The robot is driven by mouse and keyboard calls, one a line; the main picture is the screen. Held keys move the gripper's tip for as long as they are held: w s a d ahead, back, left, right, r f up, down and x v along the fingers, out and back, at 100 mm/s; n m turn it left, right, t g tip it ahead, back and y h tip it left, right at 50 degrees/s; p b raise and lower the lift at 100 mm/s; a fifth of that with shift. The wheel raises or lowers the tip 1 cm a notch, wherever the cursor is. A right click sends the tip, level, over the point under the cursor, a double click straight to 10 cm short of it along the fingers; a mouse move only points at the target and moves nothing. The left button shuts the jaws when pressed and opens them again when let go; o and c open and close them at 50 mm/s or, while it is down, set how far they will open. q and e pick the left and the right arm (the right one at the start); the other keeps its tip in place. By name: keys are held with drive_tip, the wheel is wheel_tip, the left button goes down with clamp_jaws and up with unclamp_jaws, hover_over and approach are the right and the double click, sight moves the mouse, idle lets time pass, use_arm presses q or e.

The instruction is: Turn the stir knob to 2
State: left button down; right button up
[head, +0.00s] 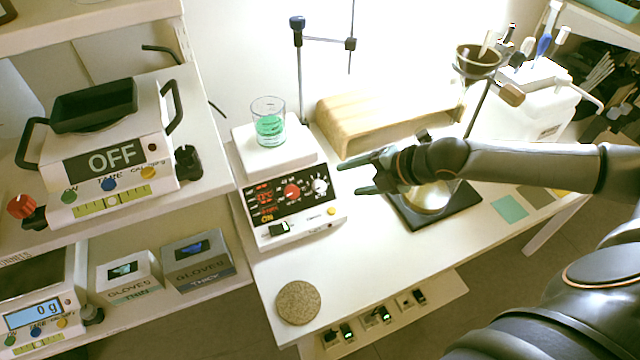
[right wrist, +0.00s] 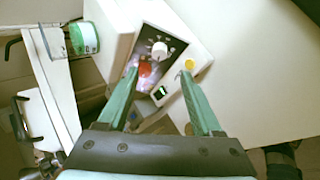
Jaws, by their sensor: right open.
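The stirrer hot plate (head: 325,212) stands on the white table, with a dark front panel. The panel has a red knob (head: 291,191) and a white knob (head: 319,185) to its right; the small labels are too blurred to tell which is the stir knob. The right wrist view also shows the white knob (right wrist: 159,50) and the red knob (right wrist: 145,69). My right gripper (head: 350,178) is open and empty, just right of the panel, its fingers pointing toward the knobs. In the right wrist view, the open fingers (right wrist: 158,76) frame the panel. My left gripper is not in view.
A beaker of green liquid (head: 269,128) stands on the hot plate's top. A wooden stand (head: 385,115) is behind my right gripper, and a dark mat with a round flask (head: 428,198) lies below my forearm. A cork disc (head: 298,302) lies on the table front.

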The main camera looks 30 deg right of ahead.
sight(322, 186)
drive_tip(key=x, duration=1)
drive_tip(key=shift+f+b, duration=0.15)
drive_tip(key=shift+b, duration=0.25)
clamp_jaws()
